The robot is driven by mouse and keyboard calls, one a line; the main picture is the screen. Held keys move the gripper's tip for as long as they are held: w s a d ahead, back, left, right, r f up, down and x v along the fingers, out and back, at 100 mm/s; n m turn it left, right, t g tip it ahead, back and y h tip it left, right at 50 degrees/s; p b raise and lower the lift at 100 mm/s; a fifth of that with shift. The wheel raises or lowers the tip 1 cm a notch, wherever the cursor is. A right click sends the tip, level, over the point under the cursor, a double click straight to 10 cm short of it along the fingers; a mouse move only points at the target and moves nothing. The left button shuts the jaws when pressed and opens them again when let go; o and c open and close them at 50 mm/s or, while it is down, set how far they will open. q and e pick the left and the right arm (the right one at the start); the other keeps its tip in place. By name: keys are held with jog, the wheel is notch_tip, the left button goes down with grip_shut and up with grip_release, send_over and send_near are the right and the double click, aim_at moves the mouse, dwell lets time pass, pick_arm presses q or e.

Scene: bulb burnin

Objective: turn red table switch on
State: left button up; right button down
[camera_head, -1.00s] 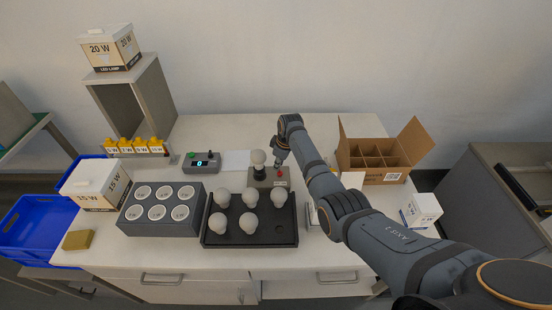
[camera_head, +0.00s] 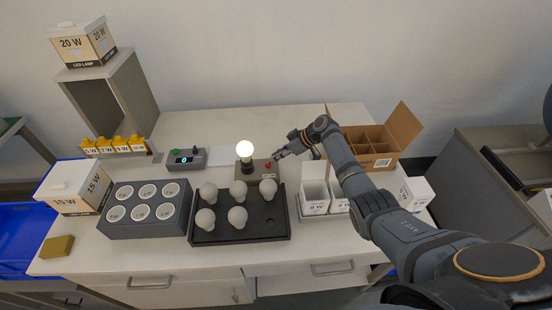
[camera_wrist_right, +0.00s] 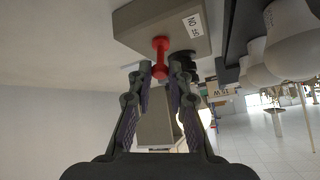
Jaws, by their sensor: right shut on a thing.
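The red switch (camera_head: 268,165) is a small lever on the grey-brown base (camera_head: 258,177) of the table lamp holder. In the right wrist view the red lever (camera_wrist_right: 160,45) stands out from the labelled base (camera_wrist_right: 165,22). My right gripper (camera_head: 276,157) reaches it from the right, and its fingertips (camera_wrist_right: 160,72) are shut on the lever's end. The bulb (camera_head: 245,148) in the black socket on that base is glowing. My left gripper is not in view.
A black tray (camera_head: 270,228) with several bulbs lies just in front of the base. A tester with a display (camera_head: 186,158) stands to its left. White boxes (camera_head: 315,198) and an open cardboard carton (camera_head: 397,140) stand to the right, close to my arm.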

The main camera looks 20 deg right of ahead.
dwell(0.4)
jog(key=c, duration=1.3)
grip_release()
jog(key=shift+o, duration=0.2)
jog(key=v, duration=1.2)
jog(key=shift+f, duration=0.1)
